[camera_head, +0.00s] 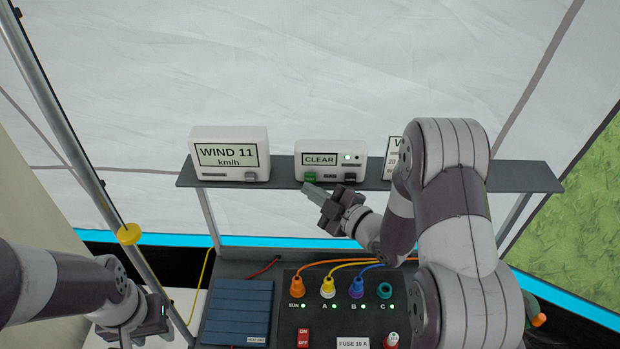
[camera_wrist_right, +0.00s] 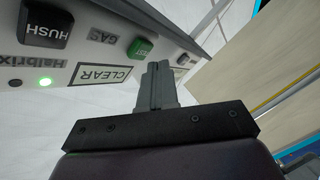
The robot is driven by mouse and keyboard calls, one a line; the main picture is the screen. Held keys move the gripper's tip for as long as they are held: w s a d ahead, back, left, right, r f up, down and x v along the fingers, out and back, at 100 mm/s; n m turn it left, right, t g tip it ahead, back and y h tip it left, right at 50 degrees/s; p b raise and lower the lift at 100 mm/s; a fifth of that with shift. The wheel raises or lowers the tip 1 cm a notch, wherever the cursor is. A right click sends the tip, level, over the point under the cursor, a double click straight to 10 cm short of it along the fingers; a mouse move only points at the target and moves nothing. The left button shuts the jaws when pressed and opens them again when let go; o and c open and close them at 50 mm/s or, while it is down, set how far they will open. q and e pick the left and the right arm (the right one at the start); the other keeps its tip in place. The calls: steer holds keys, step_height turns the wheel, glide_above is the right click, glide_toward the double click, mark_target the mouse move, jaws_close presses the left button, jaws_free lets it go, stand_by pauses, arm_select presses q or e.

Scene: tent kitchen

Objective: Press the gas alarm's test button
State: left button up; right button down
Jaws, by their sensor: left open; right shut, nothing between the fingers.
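The right wrist view shows the green test button (camera_wrist_right: 139,48) and the hush button (camera_wrist_right: 46,25) upside down. My right gripper (camera_head: 308,188) is shut and empty, its fingertips (camera_wrist_right: 158,66) close to the green button; I cannot tell whether they touch it. My left gripper (camera_head: 160,310) is open at the lower left, away from the alarm.
A "WIND 11 km/h" display (camera_head: 229,154) stands left of the alarm on the grey shelf (camera_head: 520,177). Another white device (camera_head: 393,158) is partly hidden behind my right arm. Below are a panel with coloured cable plugs (camera_head: 328,286) and a blue ribbed block (camera_head: 238,310).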

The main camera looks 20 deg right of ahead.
steer(key=shift+w+d, duration=0.15)
steer(key=shift+w, duration=0.3)
steer(key=shift+w+d+b, duration=0.1)
steer(key=shift+w+b, duration=0.3)
steer(key=shift+b, duration=0.05)
stand_by(0.7)
stand_by(0.3)
steer(key=shift+s+a, duration=0.25)
steer(key=shift+s, duration=0.6)
steer(key=s, duration=0.2)
steer(key=s+a+b, duration=0.1)
steer(key=s, duration=0.1)
steer(key=shift+s+a, duration=0.15)
steer(key=shift+s, duration=0.2)
